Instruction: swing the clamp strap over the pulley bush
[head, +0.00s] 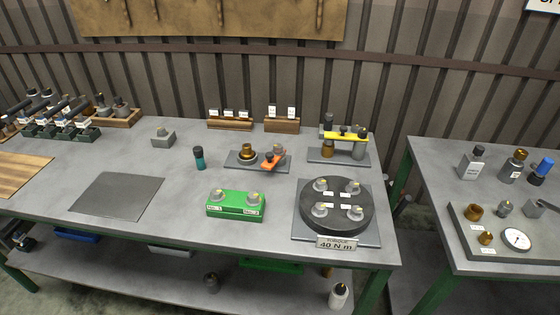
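A small grey fixture plate (236,163) lies on the middle bench. A brass-coloured bush (247,150) with a flange stands upright on its left part. An orange strap (270,162), which looks like the clamp strap, sits on the plate's right part beside a grey post (279,151). The strap points toward the front left and is apart from the bush, not over it. Its pivot is too small to make out clearly. Neither of my grippers is in view.
Behind right, another plate (352,160) carries a yellow bar (345,136). In front are a green block (236,211) and a round dark plate (337,220) with several grey knobs. A teal-and-black cylinder (200,160) stands left. A grey mat (117,195) lies bare.

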